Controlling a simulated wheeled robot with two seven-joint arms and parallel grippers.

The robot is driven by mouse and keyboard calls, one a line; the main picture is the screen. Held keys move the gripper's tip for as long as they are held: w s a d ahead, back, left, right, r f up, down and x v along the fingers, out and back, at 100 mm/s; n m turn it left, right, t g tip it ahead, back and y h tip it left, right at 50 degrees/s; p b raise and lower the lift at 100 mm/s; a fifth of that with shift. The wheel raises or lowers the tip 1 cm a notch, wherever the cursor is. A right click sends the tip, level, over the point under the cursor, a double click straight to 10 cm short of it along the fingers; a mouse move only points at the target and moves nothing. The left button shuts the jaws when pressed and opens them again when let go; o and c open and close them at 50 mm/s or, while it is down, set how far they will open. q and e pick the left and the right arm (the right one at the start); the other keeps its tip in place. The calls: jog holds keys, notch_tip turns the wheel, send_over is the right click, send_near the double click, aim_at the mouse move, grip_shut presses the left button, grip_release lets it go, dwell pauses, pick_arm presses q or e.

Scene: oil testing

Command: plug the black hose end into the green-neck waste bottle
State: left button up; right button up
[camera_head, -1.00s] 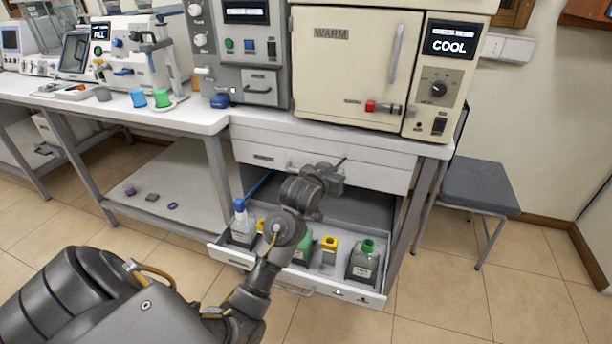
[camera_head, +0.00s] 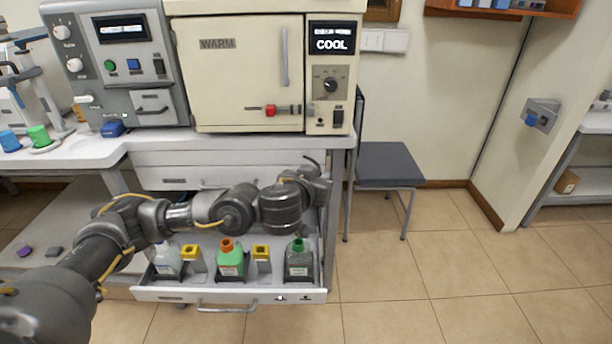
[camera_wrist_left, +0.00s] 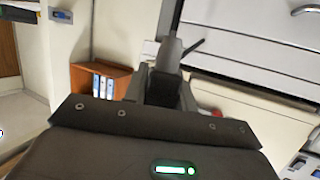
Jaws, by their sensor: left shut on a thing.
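A short dark curved part shows over the gripper in the head view. The rest of the hose cannot be made out. My right gripper is not in view.
The drawer also holds a green bottle with an orange neck (camera_head: 230,264), a white bottle (camera_head: 167,262) and yellow-topped holders (camera_head: 261,256). The cream oven (camera_head: 245,75) stands on the bench above. A chair (camera_head: 388,165) is at the right, with open floor before it.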

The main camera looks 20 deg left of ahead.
pick_arm(q)
jog(key=s+d+r, duration=0.4)
jog(key=s+d, duration=0.2)
jog(key=d, duration=0.4)
jog(key=shift+s+r+n+y, duration=0.3)
jog(key=shift+s+y, duration=0.05)
jog(key=shift+y, duration=0.05)
